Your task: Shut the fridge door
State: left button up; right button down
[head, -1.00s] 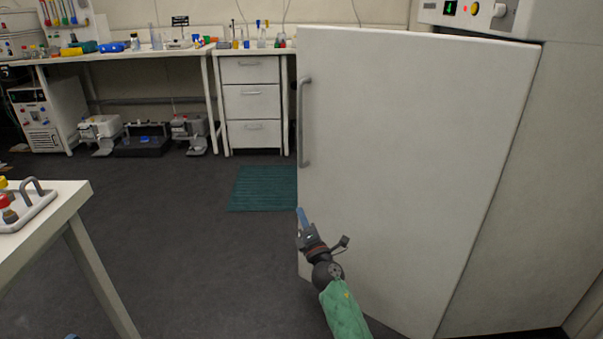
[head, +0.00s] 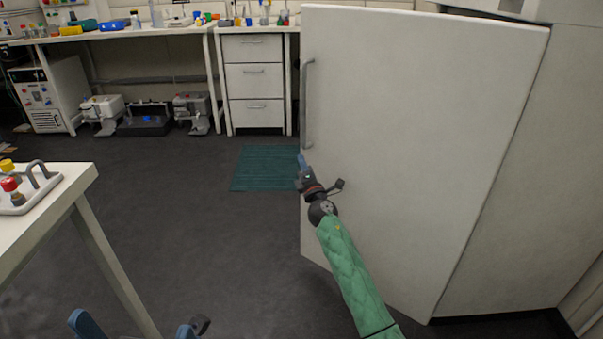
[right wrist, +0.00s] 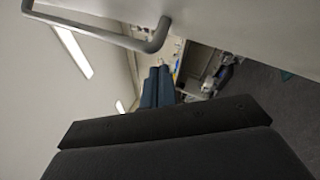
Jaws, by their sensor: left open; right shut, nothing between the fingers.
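The white fridge door (head: 410,130) fills the right middle of the head view. Its grey bar handle (head: 305,105) runs upright near the left edge. My right gripper (head: 302,160) is shut and empty, at the door's left edge just below the handle. I cannot tell whether it touches the door. In the right wrist view its blue fingers (right wrist: 157,88) are together, with the handle (right wrist: 110,35) and door (right wrist: 240,22) above them. The fridge interior is not visible. My left gripper (head: 138,328) is open and empty at the bottom left, partly cut off.
A white table (head: 75,190) with a tray (head: 40,190) stands at the left. A teal mat (head: 265,168) lies on the dark floor beyond the door. A drawer unit (head: 253,82) and bench (head: 130,38) line the back. The floor between table and door is clear.

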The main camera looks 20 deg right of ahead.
jog(key=shift+w+d+r, duration=0.45)
jog(key=shift+w, duration=0.05)
